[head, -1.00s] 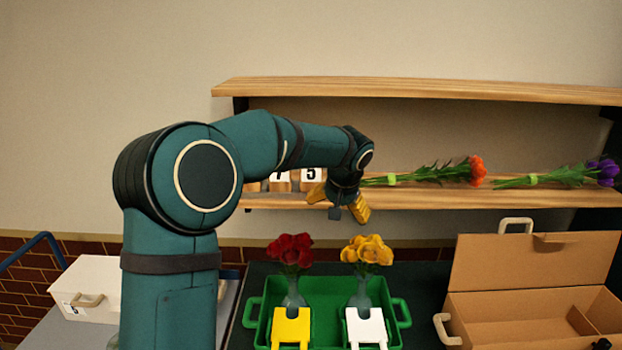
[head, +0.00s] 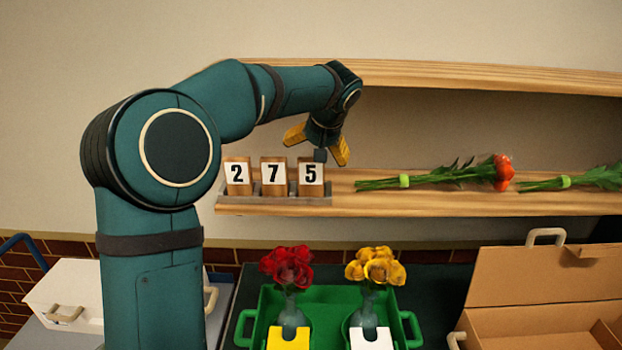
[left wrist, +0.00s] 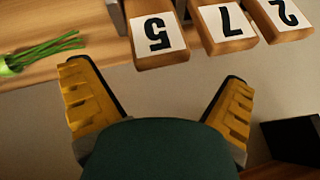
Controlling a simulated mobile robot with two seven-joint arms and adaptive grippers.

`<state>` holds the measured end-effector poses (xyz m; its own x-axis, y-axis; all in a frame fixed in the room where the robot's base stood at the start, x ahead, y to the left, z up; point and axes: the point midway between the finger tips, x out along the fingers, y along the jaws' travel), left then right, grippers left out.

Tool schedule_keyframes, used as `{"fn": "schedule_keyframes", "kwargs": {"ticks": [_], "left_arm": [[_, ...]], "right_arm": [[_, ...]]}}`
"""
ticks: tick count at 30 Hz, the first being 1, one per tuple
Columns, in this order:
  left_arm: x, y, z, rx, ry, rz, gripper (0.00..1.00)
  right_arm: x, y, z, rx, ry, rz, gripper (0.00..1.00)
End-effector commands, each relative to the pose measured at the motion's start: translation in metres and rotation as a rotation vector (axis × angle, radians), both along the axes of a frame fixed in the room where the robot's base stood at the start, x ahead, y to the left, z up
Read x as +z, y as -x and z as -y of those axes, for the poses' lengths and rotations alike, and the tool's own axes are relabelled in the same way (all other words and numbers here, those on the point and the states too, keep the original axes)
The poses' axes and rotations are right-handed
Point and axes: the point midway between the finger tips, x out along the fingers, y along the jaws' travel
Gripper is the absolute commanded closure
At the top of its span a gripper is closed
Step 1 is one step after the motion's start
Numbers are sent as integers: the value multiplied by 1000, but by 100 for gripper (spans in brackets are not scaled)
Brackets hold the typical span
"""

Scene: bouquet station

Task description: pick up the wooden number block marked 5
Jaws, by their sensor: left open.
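The wooden block marked 5 (head: 311,174) stands upright at the right end of a row of number blocks in a grey holder on the lower shelf. It also shows upside down in the left wrist view (left wrist: 158,38), at the top centre. My left gripper (head: 317,146) is open and empty, with yellow fingers, just above and in front of block 5. In the left wrist view the block lies beyond the gap between the open fingers (left wrist: 155,95), apart from them. My right gripper is not in view.
Blocks marked 7 (head: 273,176) and 2 (head: 238,177) stand left of block 5. The upper shelf (head: 450,76) is above. A red flower bundle (head: 440,175) lies to the right. Below are a green tray (head: 325,297) with two flower vases and an open cardboard box (head: 545,277).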

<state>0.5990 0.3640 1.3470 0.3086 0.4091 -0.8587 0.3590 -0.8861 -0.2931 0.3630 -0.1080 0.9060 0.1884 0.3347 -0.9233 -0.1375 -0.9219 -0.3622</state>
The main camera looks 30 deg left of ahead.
Motion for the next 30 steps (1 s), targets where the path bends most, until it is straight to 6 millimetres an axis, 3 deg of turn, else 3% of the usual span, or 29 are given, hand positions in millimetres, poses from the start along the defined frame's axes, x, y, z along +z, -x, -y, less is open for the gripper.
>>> {"fn": "schedule_keyframes", "kwargs": {"ticks": [7,17,21,24,30], "left_arm": [[-31,-9,-15,2,1,-3,0],[-36,-11,-17,1,1,-2,0],[-36,-11,-17,1,1,-2,49],[-36,-11,-17,1,1,-2,76],[-37,-11,-17,0,2,-2,77]], "right_arm": [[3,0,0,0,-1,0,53],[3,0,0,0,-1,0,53],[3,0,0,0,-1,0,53],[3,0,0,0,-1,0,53],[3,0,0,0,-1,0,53]]}}
